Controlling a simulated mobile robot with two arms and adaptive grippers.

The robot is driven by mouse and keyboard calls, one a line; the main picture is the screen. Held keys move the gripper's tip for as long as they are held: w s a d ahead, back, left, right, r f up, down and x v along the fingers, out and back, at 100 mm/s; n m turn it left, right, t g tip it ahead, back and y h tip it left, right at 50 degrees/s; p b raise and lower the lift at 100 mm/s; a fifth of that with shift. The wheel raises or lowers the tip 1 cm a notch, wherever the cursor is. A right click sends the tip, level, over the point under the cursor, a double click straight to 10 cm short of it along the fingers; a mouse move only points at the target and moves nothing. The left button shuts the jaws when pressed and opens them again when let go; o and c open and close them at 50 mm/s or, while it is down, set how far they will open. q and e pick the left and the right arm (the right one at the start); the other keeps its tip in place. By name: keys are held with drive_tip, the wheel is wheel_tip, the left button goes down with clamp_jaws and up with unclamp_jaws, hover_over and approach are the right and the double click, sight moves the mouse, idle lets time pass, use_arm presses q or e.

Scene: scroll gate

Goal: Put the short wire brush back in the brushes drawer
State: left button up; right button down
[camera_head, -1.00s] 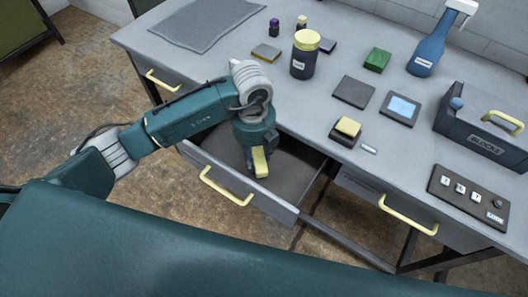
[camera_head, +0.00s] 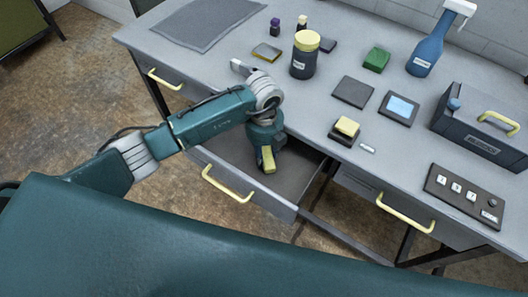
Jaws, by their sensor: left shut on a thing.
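My left gripper (camera_head: 266,160) points down into the open middle drawer (camera_head: 300,172) of the grey workbench. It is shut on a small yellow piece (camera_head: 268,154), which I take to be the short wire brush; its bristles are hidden. The piece is inside the drawer opening, and I cannot tell whether it touches the drawer floor. The drawer is pulled out, with a yellow handle (camera_head: 228,186) on its front. The visible part of the drawer floor is bare; my arm covers the rest. My right gripper is not in view.
On the bench top stand a yellow-lidded jar (camera_head: 304,58), a blue spray bottle (camera_head: 430,48), a yellow-topped block (camera_head: 346,128), a dark toolbox (camera_head: 475,135) and a button panel (camera_head: 464,198). A right drawer (camera_head: 400,206) and a left drawer (camera_head: 160,82) look closed.

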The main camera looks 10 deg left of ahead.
sight(264, 154)
use_arm(q)
drive_tip(key=shift+f, duration=0.25)
drive_tip(key=o, duration=1.1)
drive_tip(key=shift+r, duration=0.2)
drive_tip(key=shift+r, duration=0.2)
wheel_tip(264, 154, up, 12)
drive_tip(key=shift+f+b, duration=0.15)
drive_tip(key=shift+b, duration=0.7)
